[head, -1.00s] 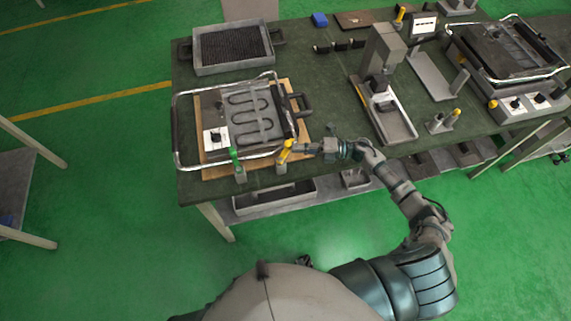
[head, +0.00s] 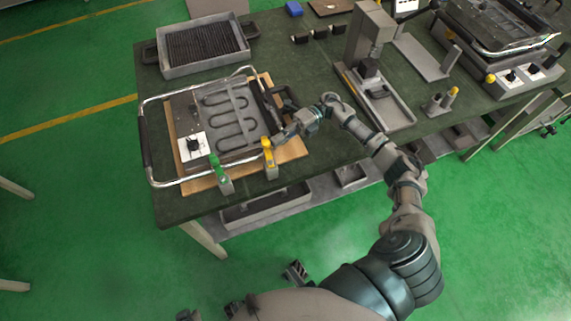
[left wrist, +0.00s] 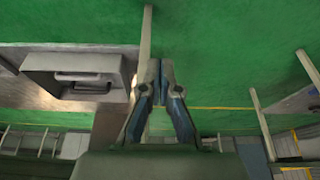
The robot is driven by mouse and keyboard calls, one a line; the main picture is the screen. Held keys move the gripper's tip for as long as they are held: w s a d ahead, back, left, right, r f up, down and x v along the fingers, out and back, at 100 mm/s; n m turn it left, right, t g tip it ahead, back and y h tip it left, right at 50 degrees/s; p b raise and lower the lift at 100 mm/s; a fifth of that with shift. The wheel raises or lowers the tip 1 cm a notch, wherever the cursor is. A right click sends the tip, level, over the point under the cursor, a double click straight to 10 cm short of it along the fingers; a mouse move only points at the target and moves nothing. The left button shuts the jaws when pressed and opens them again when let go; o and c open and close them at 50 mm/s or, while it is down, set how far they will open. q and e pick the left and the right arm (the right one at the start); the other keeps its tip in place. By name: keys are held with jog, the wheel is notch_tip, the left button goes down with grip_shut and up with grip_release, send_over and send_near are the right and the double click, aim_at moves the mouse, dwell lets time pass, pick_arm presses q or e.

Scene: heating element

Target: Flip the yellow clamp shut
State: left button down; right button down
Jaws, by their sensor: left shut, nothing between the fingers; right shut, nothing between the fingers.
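The yellow clamp (head: 268,158) is at the front edge of the wooden board, right of the green clamp (head: 218,172). Its yellow handle now leans slightly left at the top, much in line with the green handle. My right gripper (head: 279,140) is shut and empty. It is just right of the yellow handle's upper end; I cannot tell whether they touch. My left gripper (left wrist: 160,72) is shut and empty in the left wrist view, away from the clamps, with green floor behind it.
The heating element (head: 230,112) lies on a unit on the wooden board (head: 292,150), inside a metal tube frame (head: 150,165). A black handle sits behind my right gripper. A grey press (head: 368,45) stands farther right. A grill tray (head: 203,47) is at the back left.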

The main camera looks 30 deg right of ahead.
pick_arm(q)
jog(key=shift+w+d+r+t+b, duration=0.15)
jog(key=shift+w+t, duration=0.25)
jog(key=shift+w, duration=0.3)
jog(key=shift+w+d+r+t+b, duration=0.1)
jog(key=shift+w+d+t, duration=0.1)
jog(key=shift+w+t, duration=0.35)
jog(key=shift+w+d+r+t+b, duration=0.15)
jog(key=shift+w+t, duration=0.1)
jog(key=shift+w, duration=0.55)
pick_arm(e)
jog(key=shift+w+a, duration=0.15)
jog(key=shift+w, duration=0.15)
pick_arm(q)
jog(key=shift+f, duration=0.15)
pick_arm(e)
jog(key=shift+s, duration=0.1)
